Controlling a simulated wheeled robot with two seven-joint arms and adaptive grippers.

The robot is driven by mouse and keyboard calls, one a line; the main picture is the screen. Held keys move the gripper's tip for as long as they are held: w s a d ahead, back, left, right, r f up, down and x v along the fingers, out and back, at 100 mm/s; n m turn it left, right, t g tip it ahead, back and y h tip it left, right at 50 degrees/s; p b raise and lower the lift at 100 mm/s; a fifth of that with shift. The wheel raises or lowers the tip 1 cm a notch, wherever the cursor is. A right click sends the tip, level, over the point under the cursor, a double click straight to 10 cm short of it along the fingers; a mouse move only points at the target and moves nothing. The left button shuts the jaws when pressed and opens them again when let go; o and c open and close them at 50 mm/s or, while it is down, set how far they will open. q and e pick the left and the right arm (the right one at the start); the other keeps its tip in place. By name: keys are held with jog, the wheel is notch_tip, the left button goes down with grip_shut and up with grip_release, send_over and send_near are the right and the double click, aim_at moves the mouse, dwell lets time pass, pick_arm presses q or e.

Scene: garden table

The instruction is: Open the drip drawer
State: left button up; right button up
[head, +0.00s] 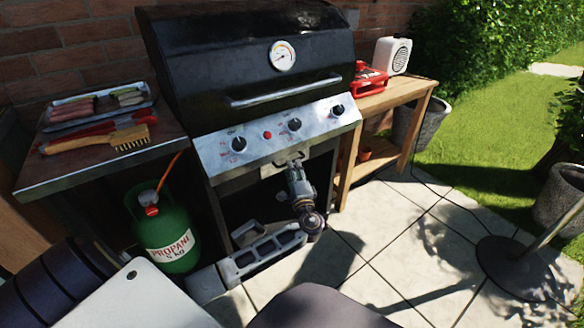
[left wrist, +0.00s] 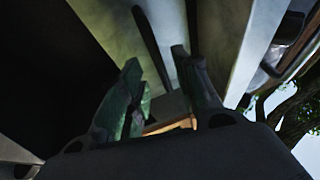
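The black grill has a steel control panel (head: 268,138) with knobs. Just under its middle is the small silver front of the drip drawer (head: 271,169), with a dark handle partly hidden by my gripper. The drawer looks shut. My left gripper (head: 292,164) reaches up from below, its fingertips at the drawer handle. In the left wrist view my two fingers (left wrist: 157,62) stand apart, with a dark bar (left wrist: 150,40), probably the handle, seen between them. I cannot tell whether they touch it. My right gripper is not in view.
A green propane bottle (head: 165,228) stands under the left side shelf (head: 95,165), which holds a tray (head: 98,103) and a brush (head: 105,142). A wooden side table (head: 396,95) stands right of the grill. Paving in front to the right is clear up to a parasol base (head: 515,265).

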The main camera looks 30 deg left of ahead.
pick_arm(q)
jog(key=shift+x, duration=1.45)
grip_shut()
